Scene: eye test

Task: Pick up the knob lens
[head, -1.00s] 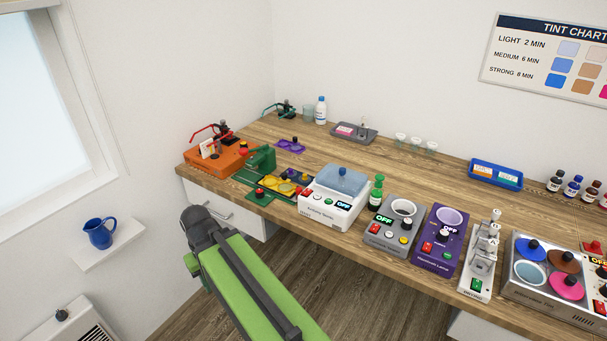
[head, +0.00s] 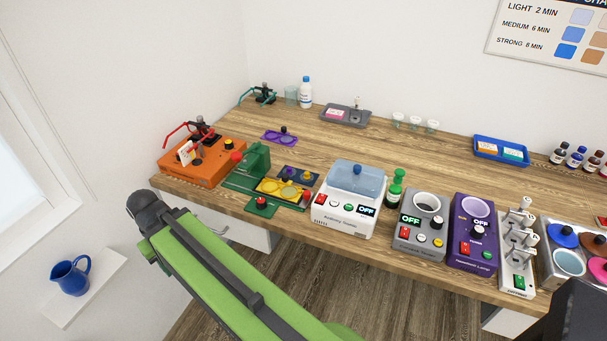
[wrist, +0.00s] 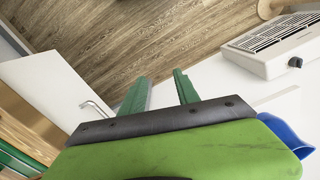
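I cannot tell for certain which piece is the knob lens. A purple plate with rings and a dark knob (head: 280,137) lies flat on the desk behind the green machine. A yellow plate with lens rings (head: 283,189) lies nearer the front edge, with small knobs around it. My gripper (wrist: 162,88) shows in the wrist view with its two green fingers apart and nothing between them. It is over the floor, clear of the desk items. In the head view my arm is in front of the desk's left end, and the fingers are not visible.
The wooden desk (head: 400,160) holds an orange machine (head: 200,165), a green machine (head: 252,165), a white box with a blue lid (head: 348,200) and a purple device (head: 474,235). A blue jug (head: 70,277) stands on a wall shelf at left. Mid-desk has bare wood.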

